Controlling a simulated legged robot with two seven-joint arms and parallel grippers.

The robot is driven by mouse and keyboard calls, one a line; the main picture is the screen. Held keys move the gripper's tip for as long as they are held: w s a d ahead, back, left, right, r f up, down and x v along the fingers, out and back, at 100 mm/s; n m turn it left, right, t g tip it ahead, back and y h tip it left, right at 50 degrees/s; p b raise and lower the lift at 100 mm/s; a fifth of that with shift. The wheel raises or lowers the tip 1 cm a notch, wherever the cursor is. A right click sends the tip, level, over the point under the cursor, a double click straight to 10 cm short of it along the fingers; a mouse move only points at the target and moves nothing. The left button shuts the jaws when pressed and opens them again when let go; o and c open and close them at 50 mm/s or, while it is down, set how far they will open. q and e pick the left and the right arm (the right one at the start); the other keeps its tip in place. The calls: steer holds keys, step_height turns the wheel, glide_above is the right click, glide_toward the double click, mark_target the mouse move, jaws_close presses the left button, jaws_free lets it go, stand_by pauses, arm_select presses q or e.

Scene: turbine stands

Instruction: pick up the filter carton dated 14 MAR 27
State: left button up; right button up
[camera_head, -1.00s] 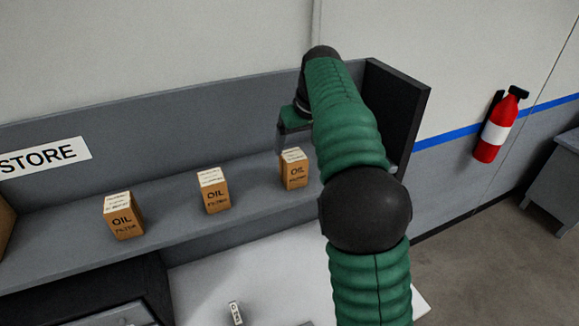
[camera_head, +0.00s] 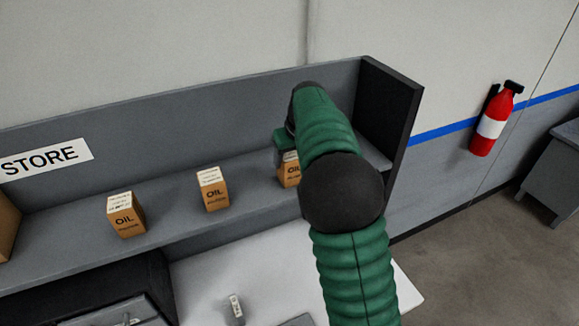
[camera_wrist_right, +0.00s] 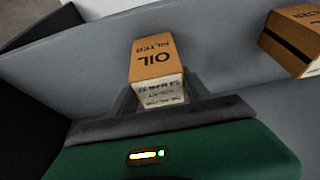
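Three brown cartons marked OIL FILTER stand in a row on the grey shelf: the left carton (camera_head: 126,217), the middle carton (camera_head: 213,190) and the right carton (camera_head: 290,174). Each has a pale printed top, too small to read in the head view. My right gripper (camera_head: 286,148) is down at the right carton, partly hiding it. In the right wrist view, the right carton (camera_wrist_right: 157,64) stands in front of the gripper (camera_wrist_right: 158,92), its dark fingers apart on either side. Its printed top appears upside down and the date is not clearly legible. My left gripper is out of view.
The shelf (camera_head: 165,222) has a back wall with a STORE label (camera_head: 45,158) and a dark right end panel (camera_head: 388,115) close to my right arm. A small labelled item (camera_head: 235,308) lies on the white surface (camera_head: 205,280) below. A red extinguisher (camera_head: 491,125) hangs at right.

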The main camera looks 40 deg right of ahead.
jaws_close()
steer(key=shift+w+d+r, duration=0.1)
